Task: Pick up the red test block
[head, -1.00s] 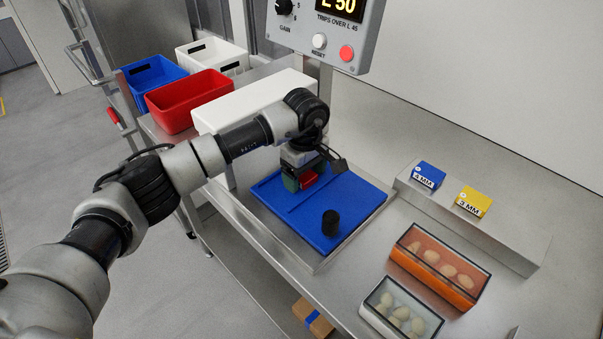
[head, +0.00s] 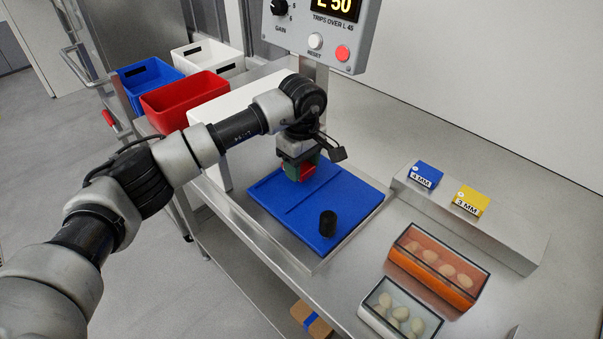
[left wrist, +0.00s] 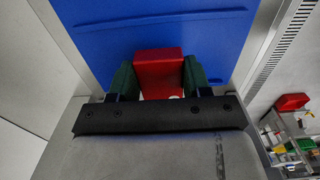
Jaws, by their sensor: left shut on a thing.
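The red test block (left wrist: 159,72) is between the two green fingers of my left gripper (left wrist: 159,78) in the left wrist view. The fingers touch it on both sides, and the gripper is shut on it. In the head view the block (head: 307,171) shows partly below the left gripper (head: 301,168), above the blue mat (head: 345,196). The gripper hides part of the block. My right gripper does not show.
A black cylinder (head: 328,223) stands on the mat. A blue 4 MM block (head: 427,173) and a yellow 3 MM block (head: 471,198) sit on a metal ledge at right. A red bin (head: 180,104) stands at back left.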

